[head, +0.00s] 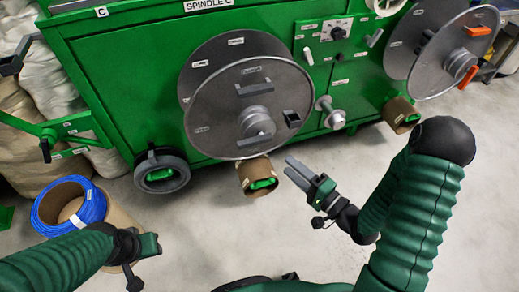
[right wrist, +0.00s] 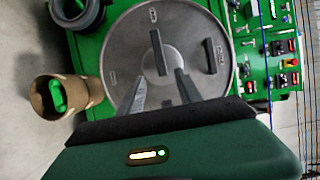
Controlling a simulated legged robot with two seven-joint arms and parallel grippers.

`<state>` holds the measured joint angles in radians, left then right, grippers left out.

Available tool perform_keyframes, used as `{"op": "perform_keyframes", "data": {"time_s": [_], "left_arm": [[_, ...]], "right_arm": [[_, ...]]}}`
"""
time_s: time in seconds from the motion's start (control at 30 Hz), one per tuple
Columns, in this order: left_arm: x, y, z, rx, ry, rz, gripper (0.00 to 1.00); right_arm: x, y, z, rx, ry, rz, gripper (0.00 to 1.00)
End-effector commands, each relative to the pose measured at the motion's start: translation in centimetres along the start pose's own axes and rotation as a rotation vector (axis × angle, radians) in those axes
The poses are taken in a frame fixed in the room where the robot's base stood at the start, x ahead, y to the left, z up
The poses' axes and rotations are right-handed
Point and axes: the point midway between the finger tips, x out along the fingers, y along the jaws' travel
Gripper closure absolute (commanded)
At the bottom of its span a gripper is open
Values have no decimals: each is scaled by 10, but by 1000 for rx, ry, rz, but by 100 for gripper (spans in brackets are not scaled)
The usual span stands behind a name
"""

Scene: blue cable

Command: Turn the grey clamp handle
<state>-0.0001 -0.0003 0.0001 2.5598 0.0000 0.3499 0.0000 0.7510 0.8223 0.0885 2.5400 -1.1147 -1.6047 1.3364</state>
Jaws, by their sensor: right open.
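The grey clamp handle (head: 255,138) is a bar on the hub in front of the round grey disc (head: 215,112) on the green machine. In the right wrist view the clamp handle (right wrist: 157,50) stands upright in the picture, just beyond my fingertips. My right gripper (head: 290,167) is open and empty, below and right of the disc in the head view. In the right wrist view its two fingers (right wrist: 160,78) are apart, with the hub between and beyond them; I see no contact. My left gripper (head: 150,245) is at lower left, far from the handle; its jaws are unclear.
A second grey bar (head: 253,88) and a black knob (head: 292,119) sit on the disc. A brown cardboard tube (head: 254,170) is below it. A blue cable coil (head: 88,206) lies at left. Another disc (head: 445,60) is at right. Grey floor is clear around my right gripper.

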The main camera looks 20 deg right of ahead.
Motion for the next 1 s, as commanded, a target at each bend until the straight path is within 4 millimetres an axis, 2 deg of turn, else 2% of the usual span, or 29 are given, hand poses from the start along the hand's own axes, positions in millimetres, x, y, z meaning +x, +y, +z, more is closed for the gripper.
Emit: {"op": "perform_keyframes", "data": {"time_s": [0.03, 0.3, 0.5, 0.63, 0.87, 1.0], "left_arm": [[10, 0, 2, 0, 0, 0, 64], [32, 0, 8, 0, -1, 0, 64], [43, 0, 10, 0, -1, 0, 64], [44, 0, 11, 0, -1, 0, 64], [44, 0, 10, 0, -1, 0, 64], [44, 0, 10, 0, -1, 0, 64]], "right_arm": [[14, 5, 2, -5, -6, -2, 58], [85, 4, 1, -6, -3, -3, 58], [120, 3, 0, -3, 0, 0, 58], [129, 1, 0, -2, 0, 1, 58], [129, 0, 0, -2, 1, 2, 58], [129, 0, 0, -2, 1, 2, 76]]}}
